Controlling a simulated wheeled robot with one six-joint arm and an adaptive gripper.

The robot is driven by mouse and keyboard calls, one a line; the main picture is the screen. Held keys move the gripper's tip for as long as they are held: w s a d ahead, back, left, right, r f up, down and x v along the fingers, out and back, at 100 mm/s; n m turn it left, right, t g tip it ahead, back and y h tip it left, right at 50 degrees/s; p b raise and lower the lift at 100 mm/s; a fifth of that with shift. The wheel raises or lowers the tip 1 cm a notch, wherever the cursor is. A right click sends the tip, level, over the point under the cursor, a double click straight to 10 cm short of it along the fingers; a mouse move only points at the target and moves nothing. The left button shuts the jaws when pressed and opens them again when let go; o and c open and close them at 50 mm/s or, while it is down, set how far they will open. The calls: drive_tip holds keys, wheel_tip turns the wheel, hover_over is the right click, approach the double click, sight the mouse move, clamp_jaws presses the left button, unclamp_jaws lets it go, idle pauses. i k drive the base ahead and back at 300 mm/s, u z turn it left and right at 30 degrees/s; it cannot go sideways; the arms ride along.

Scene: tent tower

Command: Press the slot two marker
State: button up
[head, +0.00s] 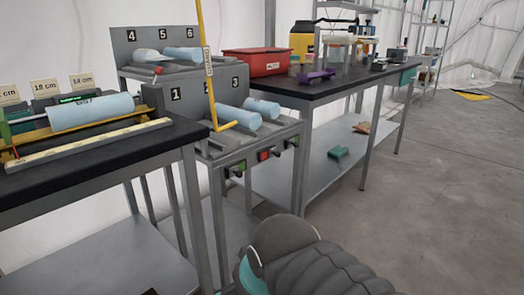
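A grey two-tier rack (225,149) stands between two black-topped benches. Its upper back plate carries the numbers 4, 5 and 6. Its lower plate (192,103) shows 1 and 3, and the place between them is largely covered by an upright yellow rod (204,50). Three small square markers sit on the lower front edge: a green left one (237,168), a red middle one (264,155) and a green right one (292,142). The middle one seems to match slot two. My gripper is not in view; only part of my arm shows at the bottom.
Pale blue rolls lie on both tiers, including two on the lower one (238,116). The yellow rod has a hooked lower end in front of the rack. The left bench holds a roll on a measuring frame (90,112). A red bin (258,63) stands behind.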

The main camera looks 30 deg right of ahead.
sight(273, 152)
drive_tip(key=z, duration=0.5)
drive_tip(key=k, duration=0.65)
drive_tip(key=z, duration=0.65)
drive_tip(key=i, duration=1.1)
drive_tip(key=u, duration=0.6)
